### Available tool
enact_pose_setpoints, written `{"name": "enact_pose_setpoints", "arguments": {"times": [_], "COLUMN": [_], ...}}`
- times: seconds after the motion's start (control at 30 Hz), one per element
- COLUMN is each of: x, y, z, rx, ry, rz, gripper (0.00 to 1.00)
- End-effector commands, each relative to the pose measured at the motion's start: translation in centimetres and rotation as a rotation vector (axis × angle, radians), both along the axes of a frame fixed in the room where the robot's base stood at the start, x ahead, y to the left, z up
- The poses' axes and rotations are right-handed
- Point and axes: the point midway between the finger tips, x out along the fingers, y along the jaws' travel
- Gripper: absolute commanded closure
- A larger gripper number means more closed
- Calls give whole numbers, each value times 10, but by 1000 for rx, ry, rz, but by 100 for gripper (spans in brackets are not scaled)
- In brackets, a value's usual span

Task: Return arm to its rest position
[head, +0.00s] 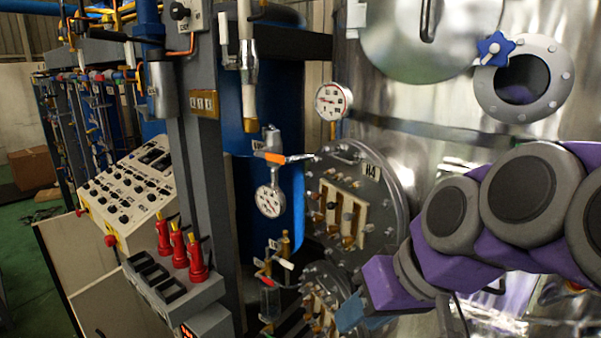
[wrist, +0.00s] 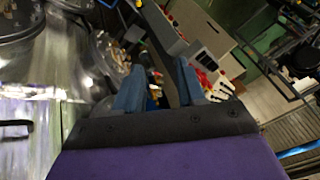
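My arm, purple with grey round joints, reaches in from the right edge in the head view. It hangs in front of the shiny metal tank (head: 440,165). My gripper (head: 350,315) points down and left at the lower middle, and its tips are hard to make out there. In the wrist view my gripper (wrist: 160,85) shows two blue fingers set apart, with nothing held between them. The round flanged plate (head: 345,205) with valves lies behind and left of the arm.
A control panel (head: 130,190) with knobs and several red handles (head: 178,245) stand at left. Two gauges (head: 333,101) (head: 270,200) and a blue star knob (head: 494,48) stick out near the tank. A cardboard box (head: 31,168) lies far left. Green floor shows beyond.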

Motion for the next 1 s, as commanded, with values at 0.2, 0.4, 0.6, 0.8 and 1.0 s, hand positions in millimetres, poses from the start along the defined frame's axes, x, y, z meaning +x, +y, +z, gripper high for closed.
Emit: {"name": "enact_pose_setpoints", "arguments": {"times": [0.2,0.4,0.6,0.8,1.0], "x": [-54,-114,-156,-166,-166], "y": [-8,-32,-51,-57,-56], "z": [-132,-227,-276,-285,-284], "rx": [-151,-289,-376,-398,-397], "ry": [230,402,499,522,521], "rz": [-83,-164,-218,-231,-231], "gripper": [61,61,61,61,61]}}
